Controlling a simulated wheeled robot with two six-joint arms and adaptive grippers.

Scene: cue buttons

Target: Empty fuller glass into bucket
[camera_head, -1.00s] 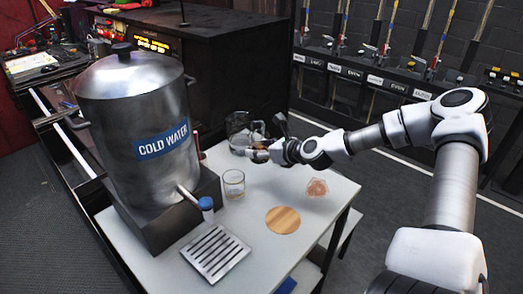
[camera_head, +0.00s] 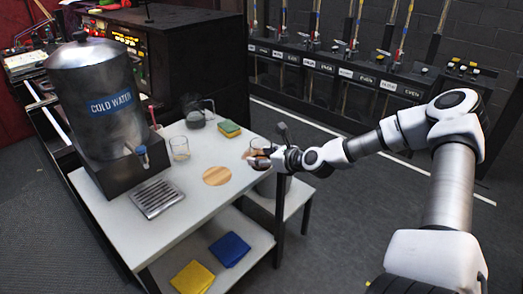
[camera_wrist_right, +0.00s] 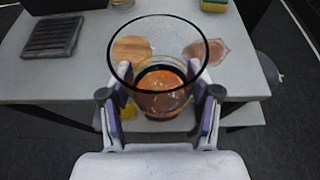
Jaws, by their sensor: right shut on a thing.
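My right gripper (camera_head: 262,158) is shut on a clear glass (camera_head: 257,146), held near the table's right edge. In the right wrist view the gripper (camera_wrist_right: 160,112) grips the glass (camera_wrist_right: 160,32) from both sides; I look down into its open rim. Its lower part looks orange-brown; I cannot tell contents from background. Another clear glass (camera_head: 180,148) stands on the table beside the dispenser, with little visible in it. A grey bucket-like shape (camera_head: 271,186) shows partly below my right gripper, mostly hidden. My left gripper is not in view.
The white table (camera_head: 205,205) holds a steel water dispenser (camera_head: 100,115), a drip grate (camera_head: 157,198), a round wooden coaster (camera_head: 217,176), a sponge (camera_head: 229,128) and a glass jug (camera_head: 203,108). Yellow (camera_head: 192,278) and blue (camera_head: 230,249) cloths lie on the lower shelf.

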